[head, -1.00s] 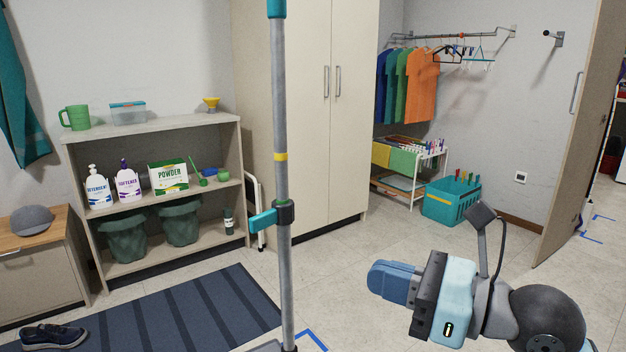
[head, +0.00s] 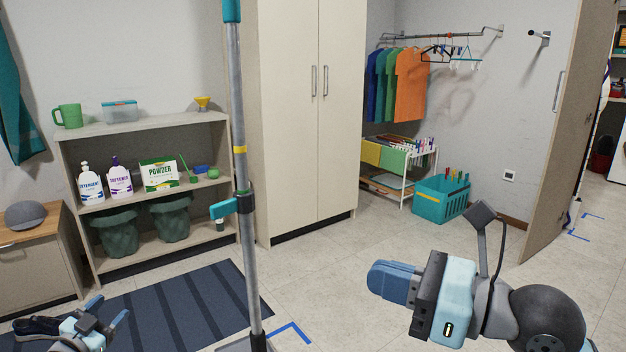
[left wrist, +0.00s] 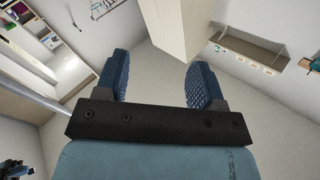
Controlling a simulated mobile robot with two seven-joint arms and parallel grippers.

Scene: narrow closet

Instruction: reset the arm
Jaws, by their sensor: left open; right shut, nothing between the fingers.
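My left gripper (head: 108,312) shows at the bottom left of the head view, low in front of the dark striped rug. In the left wrist view its two blue fingers (left wrist: 155,80) stand wide apart with nothing between them. My right gripper (head: 392,280) is at the lower right of the head view, held in the air over the tiled floor. Its blue fingers point left and are closed together, with nothing in them.
A grey pole (head: 243,180) with a teal clamp stands upright between my grippers. A shelf unit (head: 140,128) with bottles is at the left, and a tall wardrobe (head: 290,110) is behind the pole. A teal crate (head: 440,202) sits further back. Floor in the middle is clear.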

